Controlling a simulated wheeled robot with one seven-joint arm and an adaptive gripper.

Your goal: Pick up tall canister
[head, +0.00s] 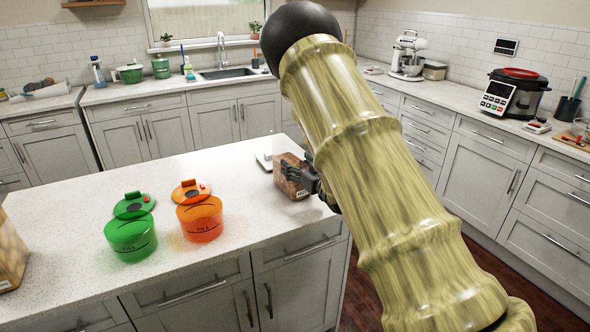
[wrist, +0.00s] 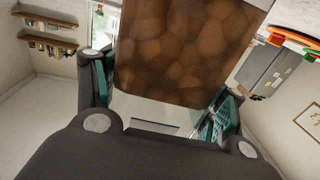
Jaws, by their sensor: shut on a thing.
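A brown, box-shaped canister (head: 291,178) with rounded corners is at the right end of the white island counter, in the head view. A small label shows low on its side. In the wrist view the canister (wrist: 185,50) fills the top middle, with a brown, stone-like pattern. My gripper (head: 310,178) is shut on it, with one finger on each side in the wrist view (wrist: 160,100). The canister looks slightly tilted in the head view. I cannot tell whether its bottom touches the counter. My arm hides part of the gripper.
A green tub (head: 131,238) and an orange tub (head: 200,220) stand on the island (head: 80,215), their lids behind them. A tan canister (head: 10,258) is at the left edge. A pale flat item (head: 264,161) lies beside the held canister. The island's back left is clear.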

